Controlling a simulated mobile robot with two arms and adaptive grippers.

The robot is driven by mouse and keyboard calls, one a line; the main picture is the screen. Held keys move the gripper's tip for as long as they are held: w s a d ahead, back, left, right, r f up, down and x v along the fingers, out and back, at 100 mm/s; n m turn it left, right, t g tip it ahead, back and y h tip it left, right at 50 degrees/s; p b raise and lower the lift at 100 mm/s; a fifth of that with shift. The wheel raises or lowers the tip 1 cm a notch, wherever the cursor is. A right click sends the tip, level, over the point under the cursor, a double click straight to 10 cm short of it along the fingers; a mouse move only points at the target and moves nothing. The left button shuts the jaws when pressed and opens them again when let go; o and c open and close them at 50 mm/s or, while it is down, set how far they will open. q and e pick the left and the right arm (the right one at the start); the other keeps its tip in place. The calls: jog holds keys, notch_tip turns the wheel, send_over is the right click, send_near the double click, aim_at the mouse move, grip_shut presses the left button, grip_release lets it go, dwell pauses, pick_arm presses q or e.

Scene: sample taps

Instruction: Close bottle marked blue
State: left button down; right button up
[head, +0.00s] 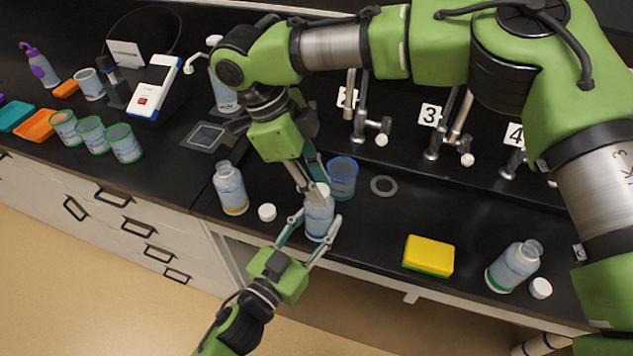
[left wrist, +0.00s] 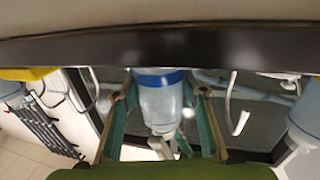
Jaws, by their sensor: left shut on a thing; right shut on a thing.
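The bottle marked blue (head: 319,222) stands near the front edge of the black counter in the head view. Its blue band shows in the left wrist view, where the bottle (left wrist: 160,103) is between two green fingers. My left gripper (head: 316,217) comes from below and is shut around the bottle's body. My right gripper (head: 311,187) reaches down from above and is shut on a white cap (head: 323,189) at the bottle's mouth. The fingers partly hide the cap, so I cannot tell how far it is seated.
A yellow-banded bottle (head: 230,190) and a loose white cap (head: 267,212) stand left. A blue-rimmed beaker (head: 342,178) is close behind. A sponge (head: 428,256), a green-marked bottle (head: 512,268) and another cap (head: 541,288) are right. Numbered taps (head: 436,140) line the back.

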jog(key=o, duration=0.7)
jog(key=shift+d, duration=0.1)
jog(key=shift+c, duration=0.2)
jog(key=shift+r, duration=2.3)
